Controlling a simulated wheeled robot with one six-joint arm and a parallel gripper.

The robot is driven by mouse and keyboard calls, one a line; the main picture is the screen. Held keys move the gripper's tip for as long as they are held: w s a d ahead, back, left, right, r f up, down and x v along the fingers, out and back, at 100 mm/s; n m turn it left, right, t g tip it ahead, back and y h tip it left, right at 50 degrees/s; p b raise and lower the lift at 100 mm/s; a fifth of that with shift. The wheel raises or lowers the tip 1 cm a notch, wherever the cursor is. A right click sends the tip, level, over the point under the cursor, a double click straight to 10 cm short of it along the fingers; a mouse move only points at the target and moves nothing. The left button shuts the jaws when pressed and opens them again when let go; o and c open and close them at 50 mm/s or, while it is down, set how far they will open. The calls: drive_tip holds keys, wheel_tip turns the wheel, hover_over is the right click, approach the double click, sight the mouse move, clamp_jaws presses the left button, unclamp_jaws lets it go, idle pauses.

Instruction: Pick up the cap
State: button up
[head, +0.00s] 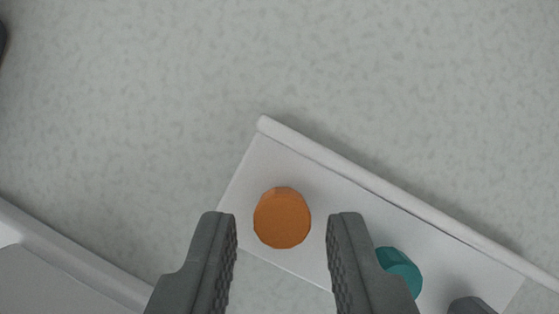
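An orange round cap (282,218) stands on a white tray (262,165) in the head view, near the tray's left end. My gripper (282,228) is open, with one dark finger to the left of the cap and one to the right. Gaps show between the cap and both fingers in the picture. I cannot tell how far the fingertips are above the tray.
A teal round piece (400,268) stands on the tray right of my right finger, partly hidden by it. A dark grey piece (470,305) is at the bottom edge. A pale rimmed object (70,268) lies at lower left. The speckled grey surface (300,60) above is clear.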

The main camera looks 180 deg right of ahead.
drive_tip(key=shift+w+f, duration=0.15)
drive_tip(key=shift+f, duration=0.25)
drive_tip(key=c, duration=0.5)
